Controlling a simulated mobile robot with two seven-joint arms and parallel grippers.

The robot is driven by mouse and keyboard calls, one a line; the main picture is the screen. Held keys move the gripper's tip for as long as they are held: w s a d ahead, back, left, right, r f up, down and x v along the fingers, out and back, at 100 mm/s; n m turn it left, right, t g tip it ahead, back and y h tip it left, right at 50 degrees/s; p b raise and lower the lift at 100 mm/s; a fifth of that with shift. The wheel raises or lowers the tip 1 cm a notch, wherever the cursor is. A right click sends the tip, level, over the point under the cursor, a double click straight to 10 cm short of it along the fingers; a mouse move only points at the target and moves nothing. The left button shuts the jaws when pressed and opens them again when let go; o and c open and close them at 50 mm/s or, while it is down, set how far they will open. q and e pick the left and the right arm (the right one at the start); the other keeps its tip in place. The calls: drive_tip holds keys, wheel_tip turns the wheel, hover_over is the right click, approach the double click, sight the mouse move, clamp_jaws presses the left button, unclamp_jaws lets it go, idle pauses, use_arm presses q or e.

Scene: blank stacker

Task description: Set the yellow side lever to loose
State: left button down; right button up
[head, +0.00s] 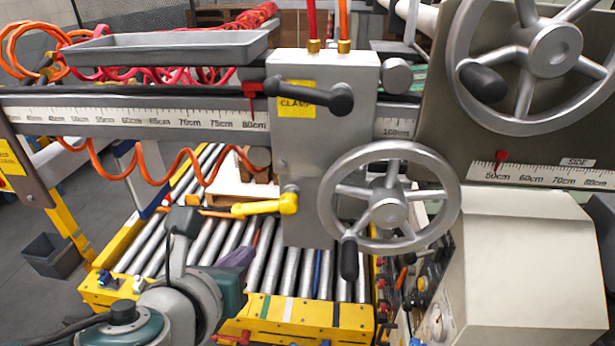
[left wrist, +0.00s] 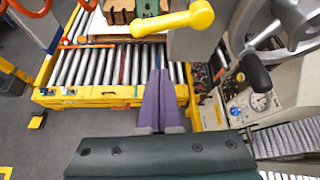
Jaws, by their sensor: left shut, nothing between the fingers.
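The yellow side lever (head: 265,205) is on the lower left side of the grey carriage housing (head: 322,120). Its handle points left from the pivot, nearly level and dipping slightly at the tip. In the left wrist view the lever (left wrist: 172,20) lies across the top, just beyond the fingertips. My left gripper (head: 244,252) is below the lever, over the rollers, its purple fingers closed together and empty. The fingers (left wrist: 157,76) point up towards the lever in the left wrist view, with a gap visible between. My right gripper is in neither view.
A grey handwheel (head: 390,205) with a black knob is right of the lever. A black clamp handle (head: 310,95) is above it. A coiled orange hose (head: 130,172) hangs left. The roller conveyor (head: 270,270) with yellow frame runs below. A beige cabinet (head: 530,260) stands right.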

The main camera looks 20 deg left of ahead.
use_arm(q)
drive_tip(key=v, duration=0.5)
drive_tip(key=shift+a, duration=0.15)
drive_tip(key=s+d+r+n+g+h, duration=0.15)
drive_tip(key=s+n+g, duration=0.4)
drive_tip(key=n, duration=0.85)
drive_tip(key=s+d+r+n+g+h, duration=0.1)
drive_tip(key=s+r+n+g, duration=0.1)
drive_tip(key=s+n, duration=0.9)
wheel_tip(320, 180, up, 17)
drive_tip(key=w+n+p, duration=0.1)
drive_tip(key=n+p, duration=0.4)
drive_tip(key=p, duration=1.1)
drive_tip(key=shift+w+g+p, duration=0.3)
drive_tip(key=shift+g, duration=0.05)
drive_tip(key=shift+d, duration=0.1)
